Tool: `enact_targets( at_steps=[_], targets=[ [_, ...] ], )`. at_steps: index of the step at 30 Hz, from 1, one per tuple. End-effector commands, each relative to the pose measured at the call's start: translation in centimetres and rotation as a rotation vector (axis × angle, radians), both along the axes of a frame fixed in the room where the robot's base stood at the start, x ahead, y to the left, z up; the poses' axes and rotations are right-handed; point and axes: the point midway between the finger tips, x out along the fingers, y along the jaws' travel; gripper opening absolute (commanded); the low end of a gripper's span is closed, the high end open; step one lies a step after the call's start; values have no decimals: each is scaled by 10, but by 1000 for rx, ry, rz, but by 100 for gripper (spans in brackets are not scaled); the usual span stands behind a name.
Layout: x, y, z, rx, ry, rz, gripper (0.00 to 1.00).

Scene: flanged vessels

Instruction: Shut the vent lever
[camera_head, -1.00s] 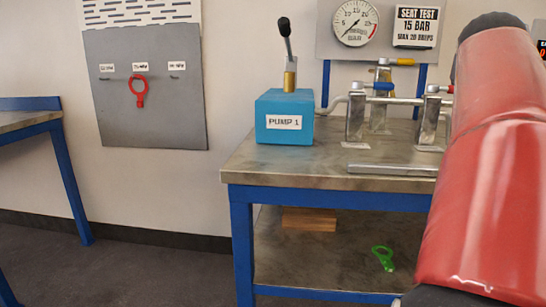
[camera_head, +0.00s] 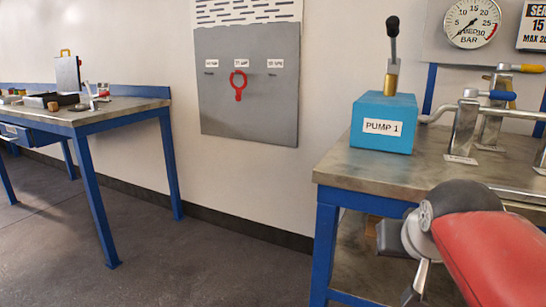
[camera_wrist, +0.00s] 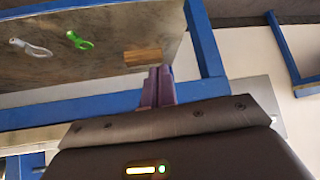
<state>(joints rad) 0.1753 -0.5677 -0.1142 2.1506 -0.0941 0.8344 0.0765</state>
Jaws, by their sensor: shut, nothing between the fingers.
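On the right bench, a blue-handled lever (camera_head: 488,95) and a yellow-handled lever (camera_head: 521,68) sit on metal pipework behind and right of the blue PUMP 1 box (camera_head: 383,122). Both handles look roughly level; no label shows which is the vent lever. A black-tipped pump handle (camera_head: 392,40) stands upright on a brass fitting on the box. My gripper (camera_wrist: 158,72) shows in the wrist view, its purple fingers together and empty, by the bench frame and lower shelf. The fingers are not visible in the head view. The levers do not show in the wrist view.
The lower shelf (camera_wrist: 100,60) holds a wooden block (camera_wrist: 143,57), a green ring tag (camera_wrist: 79,41) and a pale ring tag (camera_wrist: 30,48). Another bench (camera_head: 120,105) stands left. Floor between the benches is clear.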

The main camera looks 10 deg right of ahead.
Motion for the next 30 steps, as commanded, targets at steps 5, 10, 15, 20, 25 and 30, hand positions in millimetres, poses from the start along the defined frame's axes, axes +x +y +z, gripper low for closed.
enact_targets(
  at_steps=[5,10,15,20,25,30],
  targets=[
    [-44,77,-75,21,140,214,0],
    [-73,106,-113,21,216,312,0],
    [-79,111,-121,20,233,331,0],
    [-79,111,-121,19,232,330,0],
    [-78,111,-120,20,232,329,0],
    [-78,111,-120,20,231,328,0]
  ],
)
